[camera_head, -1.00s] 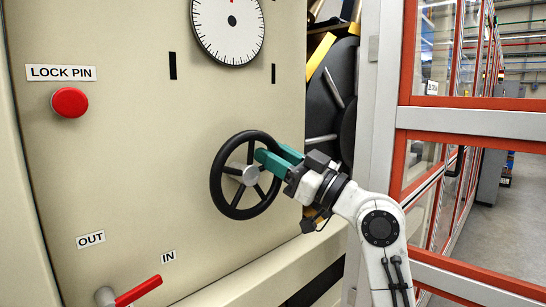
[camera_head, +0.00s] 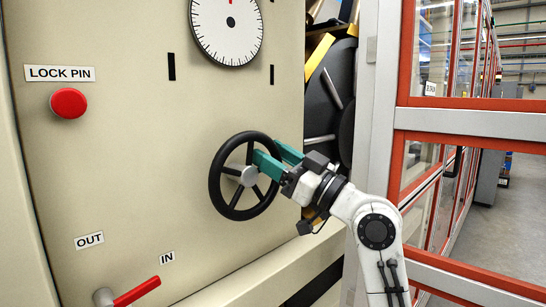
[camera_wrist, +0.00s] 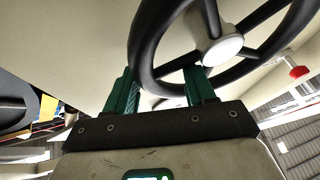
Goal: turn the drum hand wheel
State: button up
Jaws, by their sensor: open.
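The black drum hand wheel (camera_head: 215,178) stands on the beige panel, with spokes and a pale hub (camera_head: 249,176). My gripper (camera_head: 273,154) is open at the wheel's right side. Its green fingers straddle the rim: one reaches inside the wheel near the hub, the other is outside. The wrist view shows the wheel (camera_wrist: 143,52) close above my gripper (camera_wrist: 160,88), with the rim between the two fingers and a gap beside the left finger. I cannot tell whether the right finger touches the rim or a spoke.
A dial (camera_head: 228,32) is above the wheel. A red lock pin button (camera_head: 69,103) is at the upper left, and a red lever (camera_head: 137,291) is below, near the IN label. An orange-framed barrier (camera_head: 470,118) stands close on the right, beside my arm.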

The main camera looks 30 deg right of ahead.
jog(key=b+v, duration=0.2)
jog(key=v, duration=0.8)
jog(key=shift+s+d+b, duration=0.25)
jog(key=shift+s+b, duration=0.05)
jog(key=shift+b, duration=0.1)
jog(key=shift+f, duration=0.25)
jog(key=s+a+f+m+g+h+p, duration=0.1)
jog(key=a+f+m+g+h, duration=0.15)
jog(key=f, duration=0.85)
jog(key=s+a+f+m+g+h+p, duration=0.1)
jog(key=s+f+m+g+h, duration=0.15)
jog(key=f, duration=0.75)
jog(key=s+a+f+m+g+h, duration=0.1)
jog(key=f+g+h, duration=0.15)
jog(key=f, duration=0.85)
jog(key=s+f+m+g+h+p, duration=0.15)
jog(key=s+f+g, duration=0.35)
jog(key=s+f, duration=0.7)
jog(key=s+d+f+g+h, duration=0.1)
jog(key=s+f+g, duration=0.1)
jog(key=s, duration=0.5)
jog(key=s+d+f+m+g+h, duration=0.1)
jog(key=s+f+g+h, duration=0.1)
jog(key=s, duration=0.6)
jog(key=shift+s+f+g+h+p, duration=0.15)
jog(key=shift+f+g+h+p, duration=0.2)
jog(key=shift+f+g, duration=0.6)
